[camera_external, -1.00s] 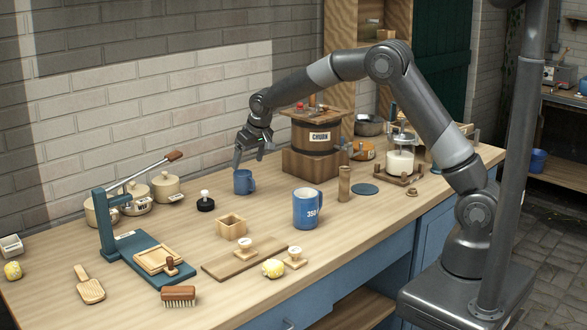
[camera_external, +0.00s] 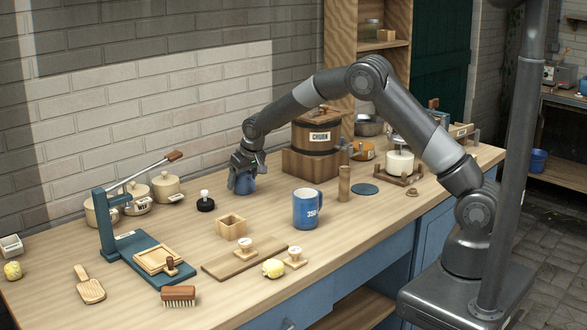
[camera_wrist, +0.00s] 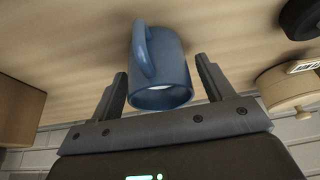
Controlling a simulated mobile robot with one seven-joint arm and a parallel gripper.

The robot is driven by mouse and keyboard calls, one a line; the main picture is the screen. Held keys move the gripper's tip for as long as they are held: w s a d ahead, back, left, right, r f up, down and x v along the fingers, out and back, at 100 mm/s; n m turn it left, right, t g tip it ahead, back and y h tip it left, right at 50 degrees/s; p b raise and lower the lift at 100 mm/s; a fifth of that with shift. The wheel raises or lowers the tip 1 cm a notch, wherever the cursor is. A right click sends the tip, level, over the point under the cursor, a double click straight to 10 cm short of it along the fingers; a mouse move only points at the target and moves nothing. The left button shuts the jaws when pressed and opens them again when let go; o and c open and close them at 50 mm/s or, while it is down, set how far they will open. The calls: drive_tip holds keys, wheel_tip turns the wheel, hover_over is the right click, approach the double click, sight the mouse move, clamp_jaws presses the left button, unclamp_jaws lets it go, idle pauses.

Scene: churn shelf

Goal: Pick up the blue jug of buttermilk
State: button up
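A small plain blue jug (camera_external: 245,185) stands on the wooden counter (camera_external: 340,225), partly hidden by my gripper (camera_external: 243,174). In the wrist view the jug (camera_wrist: 165,65) sits between my two fingers, its handle toward the camera's left and something pale inside its mouth. The fingers are open, one on each side, with gaps between them and the jug. A larger blue jug (camera_external: 306,210) with white lettering reading 350 stands in front and to the right, apart from my gripper.
A wooden churn (camera_external: 316,137) on a block stands right behind the small jug. A black stamp with a white knob (camera_external: 205,202) is just left, and a small wooden box (camera_external: 231,227) stands in front. Cream pots (camera_external: 166,187) stand further left.

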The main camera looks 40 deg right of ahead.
drive_tip(key=c, duration=1.1)
drive_tip(key=shift+r, duration=0.2)
drive_tip(key=shift+r, duration=2)
drive_tip(key=shift+s+d+r, duration=0.6)
drive_tip(key=shift+d+r, duration=0.5)
drive_tip(key=shift+d, duration=0.7)
drive_tip(key=shift+s+d+r, duration=0.6)
drive_tip(key=shift+d+r, duration=0.5)
drive_tip(key=shift+d, duration=0.75)
drive_tip(key=shift+s+d+r, duration=0.6)
drive_tip(key=shift+d+r, duration=0.5)
drive_tip(key=shift+d, duration=0.7)
